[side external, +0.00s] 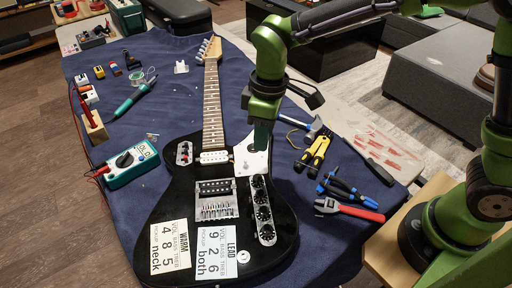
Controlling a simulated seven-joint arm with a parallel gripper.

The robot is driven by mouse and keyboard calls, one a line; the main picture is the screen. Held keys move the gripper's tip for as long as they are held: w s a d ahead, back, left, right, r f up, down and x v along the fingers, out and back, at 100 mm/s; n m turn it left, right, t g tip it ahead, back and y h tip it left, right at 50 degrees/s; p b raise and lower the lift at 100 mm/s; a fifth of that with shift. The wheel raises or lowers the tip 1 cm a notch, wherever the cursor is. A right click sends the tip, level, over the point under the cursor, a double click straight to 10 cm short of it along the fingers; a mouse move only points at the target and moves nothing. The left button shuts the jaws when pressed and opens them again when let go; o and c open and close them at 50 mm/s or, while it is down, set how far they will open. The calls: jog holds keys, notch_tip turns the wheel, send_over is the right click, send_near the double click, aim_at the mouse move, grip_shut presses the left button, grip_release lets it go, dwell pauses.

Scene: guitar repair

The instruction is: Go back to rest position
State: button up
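My gripper (261,145) points down over the white pickguard (252,159) of a black electric guitar (175,215). The fingertips are close to the pickguard near the neck joint; I cannot tell whether they touch it. They look narrow and close together, and I cannot see whether they are open, shut or holding something. The guitar lies face up on a dark blue cloth (140,150), its neck (212,105) pointing to the back.
A teal multimeter (130,163) and a soldering iron (128,104) lie left of the guitar. Yellow-handled strippers (315,153), a hammer (312,128), blue pliers (343,187) and a red-handled wrench (348,209) lie to the right. A black case (182,15) stands at the back.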

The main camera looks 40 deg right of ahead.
jog(key=s+d+r+m+t, duration=0.3)
jog(key=s+d+r+m, duration=0.2)
jog(key=d, duration=0.3)
jog(key=s+d+r+m+t+y, duration=0.1)
jog(key=s+d+r+m+t, duration=0.2)
jog(key=s+d+r+m, duration=0.2)
jog(key=s+d+m, duration=0.2)
jog(key=s+d, duration=0.1)
jog(key=shift+d+r+t, duration=0.3)
jog(key=shift+r+t, duration=0.1)
